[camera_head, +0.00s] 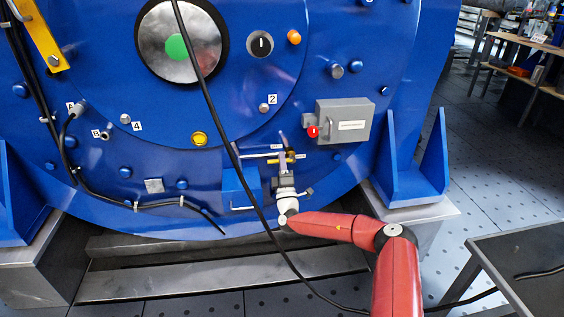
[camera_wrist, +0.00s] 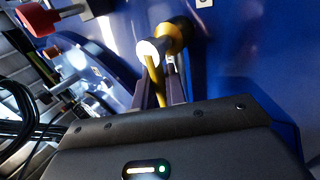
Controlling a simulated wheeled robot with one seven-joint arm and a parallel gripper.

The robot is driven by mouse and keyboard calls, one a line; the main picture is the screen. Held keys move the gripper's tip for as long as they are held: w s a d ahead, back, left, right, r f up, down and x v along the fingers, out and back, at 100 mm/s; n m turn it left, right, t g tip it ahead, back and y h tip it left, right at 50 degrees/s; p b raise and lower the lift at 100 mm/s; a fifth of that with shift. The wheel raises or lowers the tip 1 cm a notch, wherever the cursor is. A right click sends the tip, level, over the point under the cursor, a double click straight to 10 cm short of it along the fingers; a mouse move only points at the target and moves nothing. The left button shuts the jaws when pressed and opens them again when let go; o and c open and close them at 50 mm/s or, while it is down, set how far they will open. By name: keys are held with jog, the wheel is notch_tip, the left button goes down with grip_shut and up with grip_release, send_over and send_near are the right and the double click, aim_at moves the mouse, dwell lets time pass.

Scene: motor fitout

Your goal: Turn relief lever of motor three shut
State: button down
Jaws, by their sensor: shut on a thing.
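The relief lever is yellow and shows in the head view (camera_head: 272,161) low on the blue motor face, under a small white label. In the wrist view the yellow lever (camera_wrist: 154,68) runs down between the fingers from a round pivot with a pale end (camera_wrist: 150,50). My gripper (camera_head: 284,166) is at the lever, and in the wrist view its fingers (camera_wrist: 162,88) are shut on it. The fingers hide part of the lever.
A grey box (camera_head: 345,121) with a red knob (camera_head: 313,131) sits up and right of my gripper. A black cable (camera_head: 228,140) hangs across the motor face, just left of my gripper. A blue bracket (camera_head: 412,165) stands at the right, and a grey table (camera_head: 520,255) lower right.

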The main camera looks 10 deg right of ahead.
jog(key=c, duration=1.5)
grip_release()
jog(key=v, duration=0.7)
jog(key=shift+s+f, duration=0.25)
jog(key=shift+s, duration=0.1)
